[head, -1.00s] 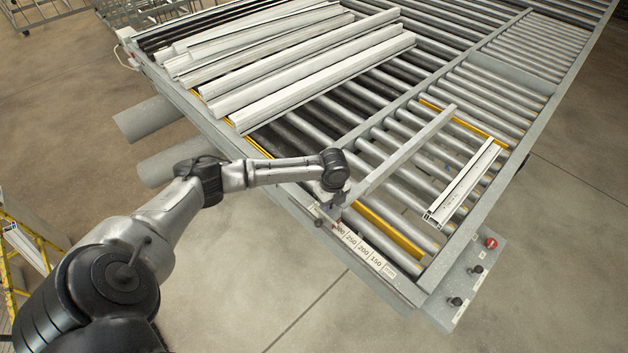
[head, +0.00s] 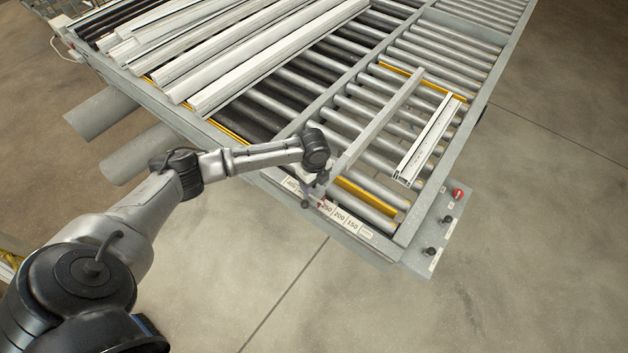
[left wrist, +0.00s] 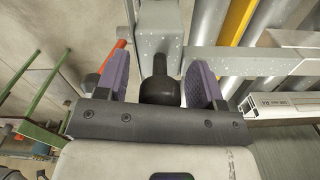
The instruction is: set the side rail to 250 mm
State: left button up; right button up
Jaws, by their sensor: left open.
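The side rail (head: 378,120) is a long grey bar lying across the rollers, its near end at the bench's front edge. A white scale strip (head: 340,217) there reads 250, 200 and 150 to the right. A small red pointer (head: 321,203) shows by the 250 label; its exact reading is unclear. My left gripper (head: 313,198) is at the rail's near end and hides part of the scale. In the left wrist view, its purple-padded fingers (left wrist: 162,82) are open on either side of a black knob (left wrist: 160,90), with small gaps. My right gripper is out of view.
A light profile (head: 428,140) lies on the rollers right of the rail, with free rollers between. Several long white profiles (head: 250,60) lie at the upper left. A red button (head: 457,194) and black knobs are on the bench's right corner. The floor in front is clear.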

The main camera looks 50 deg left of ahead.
pick_arm(q)
jog(key=shift+r, duration=0.1)
notch_tip(320, 180, up, 12)
jog(key=shift+r+b, duration=0.1)
jog(key=shift+b, duration=0.85)
jog(key=shift+r, duration=0.7)
